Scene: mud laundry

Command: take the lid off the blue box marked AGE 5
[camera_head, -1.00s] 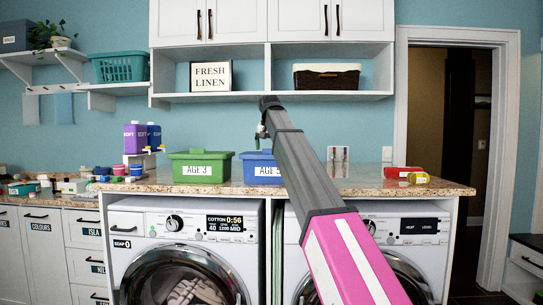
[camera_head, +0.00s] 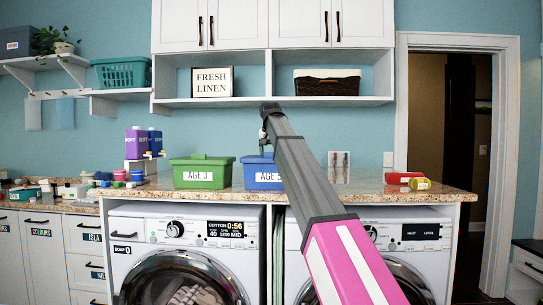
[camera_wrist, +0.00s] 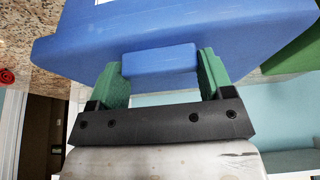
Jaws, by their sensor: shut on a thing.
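The blue box (camera_head: 257,176), its white label partly covered by my arm, stands on the granite counter. In the wrist view, which shows the scene upside down, the blue lid (camera_wrist: 80,40) has a block-shaped handle (camera_wrist: 160,60). My gripper (camera_wrist: 163,66) has a green finger on each side of this handle and is shut on it. In the head view my gripper (camera_head: 263,140) is small and partly hidden by my arm, just above the box. The lid appears to sit on the box; I cannot tell whether there is any gap.
A green box (camera_head: 200,178) labelled AGE 3 stands close on the left. Purple and blue bottles (camera_head: 136,143) stand further left. A red container (camera_head: 399,178) and a yellow one (camera_head: 420,183) lie right. A shelf (camera_head: 325,101) hangs above the counter (camera_head: 400,191).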

